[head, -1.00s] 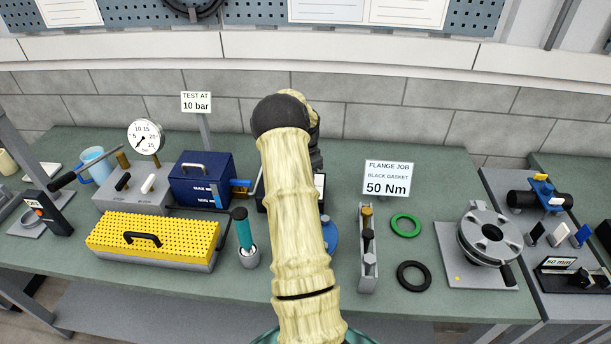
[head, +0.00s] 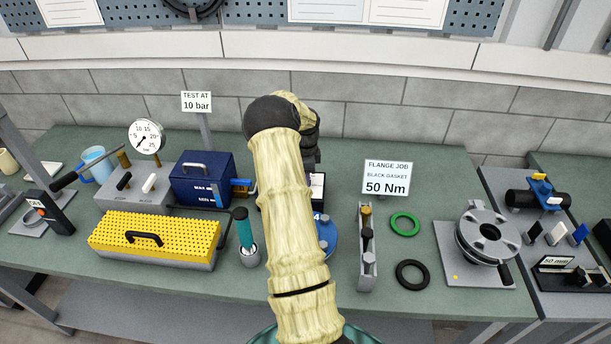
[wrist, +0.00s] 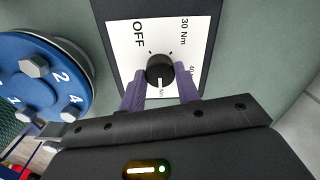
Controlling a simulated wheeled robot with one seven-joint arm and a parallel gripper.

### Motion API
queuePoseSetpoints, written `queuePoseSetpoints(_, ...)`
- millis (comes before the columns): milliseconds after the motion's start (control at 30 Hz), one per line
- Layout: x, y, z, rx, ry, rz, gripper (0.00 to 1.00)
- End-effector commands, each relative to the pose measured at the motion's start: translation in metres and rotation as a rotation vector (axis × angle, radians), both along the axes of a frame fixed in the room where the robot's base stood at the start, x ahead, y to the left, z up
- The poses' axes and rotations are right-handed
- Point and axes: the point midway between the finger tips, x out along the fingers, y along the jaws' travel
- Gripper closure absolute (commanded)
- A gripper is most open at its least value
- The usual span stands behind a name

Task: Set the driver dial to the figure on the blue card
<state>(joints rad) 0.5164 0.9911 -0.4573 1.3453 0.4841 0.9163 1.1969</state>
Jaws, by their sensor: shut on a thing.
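The driver dial is a black round knob (wrist: 160,70) on a white face (wrist: 125,40) marked OFF, 30 Nm and a partly covered 40. Its white pointer line points toward the bottom of the wrist view, at a label of which only "Nm" shows. My gripper (wrist: 160,90) has its purple fingers on either side of the knob, shut on it. In the head view my arm hides most of the dial box; part of its white face (head: 317,188) shows. A pale card (head: 387,178) reads "FLANGE JOB, BLACK GASKET, 50 Nm".
A blue flange (wrist: 45,75) with bolts and numbers sits left of the dial; it also shows in the head view (head: 327,238). Green (head: 405,224) and black (head: 412,274) rings lie to the right. A teal-handled tool (head: 244,235) stands left of my arm.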

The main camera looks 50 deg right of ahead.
Motion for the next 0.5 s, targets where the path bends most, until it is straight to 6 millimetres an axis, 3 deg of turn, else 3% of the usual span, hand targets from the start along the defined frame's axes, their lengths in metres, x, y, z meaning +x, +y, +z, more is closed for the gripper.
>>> queuePoseSetpoints(233,0.0012,-0.0006,0.0016,-0.003,-0.004,-0.001,0.91)
queuePoseSetpoints(267,0.0012,-0.0006,0.0016,-0.003,-0.004,-0.001,0.66)
queuePoseSetpoints(367,0.001,-0.0005,0.0014,-0.002,-0.004,-0.001,0.46)
queuePoseSetpoints(500,0.0006,-0.0004,0.0008,-0.001,-0.003,0.0,0.46)
